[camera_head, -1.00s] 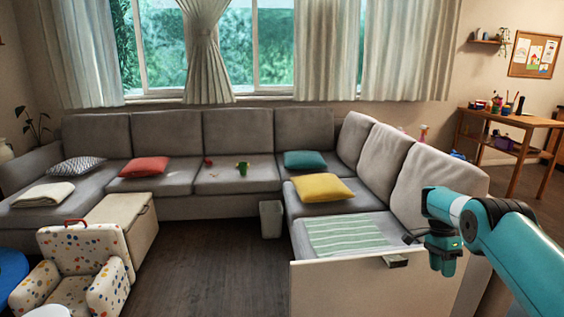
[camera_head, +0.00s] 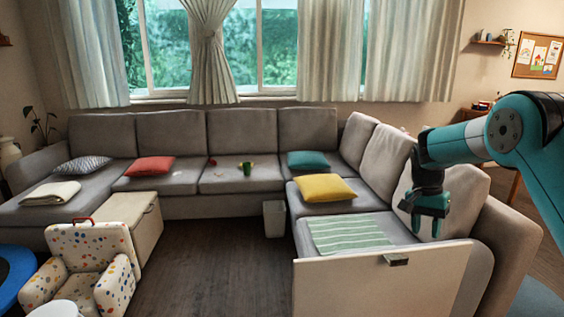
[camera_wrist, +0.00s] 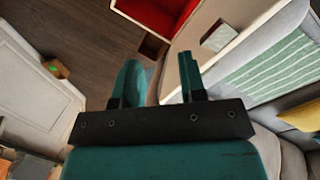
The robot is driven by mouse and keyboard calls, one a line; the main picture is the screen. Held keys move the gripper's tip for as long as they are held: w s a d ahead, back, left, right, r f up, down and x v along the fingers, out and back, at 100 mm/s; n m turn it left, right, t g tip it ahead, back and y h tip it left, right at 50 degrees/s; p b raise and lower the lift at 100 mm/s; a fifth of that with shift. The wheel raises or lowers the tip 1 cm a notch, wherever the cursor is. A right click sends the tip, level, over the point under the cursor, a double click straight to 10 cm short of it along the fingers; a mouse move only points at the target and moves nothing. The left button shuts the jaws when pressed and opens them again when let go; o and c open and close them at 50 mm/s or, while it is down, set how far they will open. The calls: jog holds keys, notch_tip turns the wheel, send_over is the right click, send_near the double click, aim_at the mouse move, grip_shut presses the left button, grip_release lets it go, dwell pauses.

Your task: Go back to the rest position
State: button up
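In the head view my gripper (camera_head: 428,228) hangs at the right, pointing down, in front of the right arm of the grey sofa (camera_head: 258,172). It holds nothing that I can see. In the wrist view the two teal fingers of my gripper (camera_wrist: 160,75) stand apart with an empty gap between them. The floor and a box edge show past the fingers.
A striped green towel (camera_head: 346,234) lies on the sofa's right seat, behind a pale front panel (camera_head: 375,285) with a small dark plate (camera_head: 395,260). A yellow cushion (camera_head: 325,188) lies beyond. A dotted armchair (camera_head: 88,262) stands left.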

jog(key=s+a+r+n+t+y+p, duration=0.1)
jog(key=s+a+r+n+t+y, duration=0.1)
jog(key=s+a+r+n, duration=0.9)
jog(key=s+a+r+n+y, duration=0.1)
jog(key=s+a, duration=0.2)
jog(key=s, duration=0.5)
jog(key=s+a+r+n+y+p, duration=0.1)
jog(key=s+a+r+n, duration=0.1)
jog(key=s, duration=0.7)
jog(key=s+a+r+n+y, duration=0.1)
jog(key=s+a+n, duration=0.1)
jog(key=s+a, duration=0.3)
jog(key=s, duration=0.4)
jog(key=shift+r, duration=0.15)
